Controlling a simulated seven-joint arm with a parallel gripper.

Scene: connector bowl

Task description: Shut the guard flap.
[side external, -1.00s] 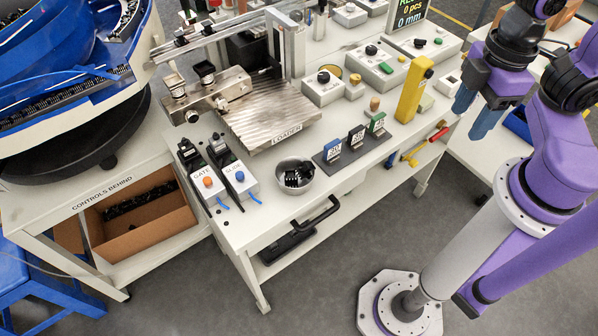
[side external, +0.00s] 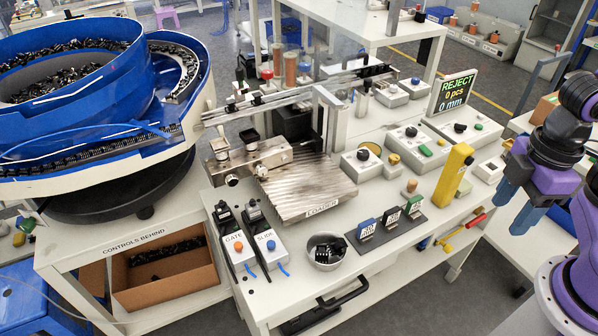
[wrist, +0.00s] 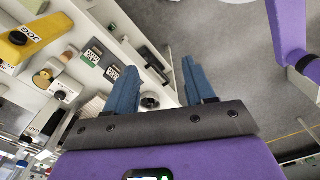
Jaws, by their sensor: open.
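My gripper (side external: 517,207) hangs at the right of the side external view, beyond the bench's right end, its blue fingers pointing down. In the wrist view my gripper (wrist: 158,63) is open, with nothing between the fingers. The ribbed metal loader plate (side external: 308,187) lies mid-bench, with a metal upright frame (side external: 326,122) at its back right. A faint clear panel seems to stand near the feed rail (side external: 290,92), but I cannot tell for certain that it is the guard flap, or its angle. My gripper is well apart from all of these.
A yellow post (side external: 454,174) stands between my gripper and the loader. GATE (side external: 238,249) and SLIDE (side external: 268,246) switch boxes, a bowl of black parts (side external: 326,251) and a tag rack (side external: 385,232) line the front. A blue feeder bowl (side external: 75,70) fills the left. The display (side external: 457,91) reads REJECT.

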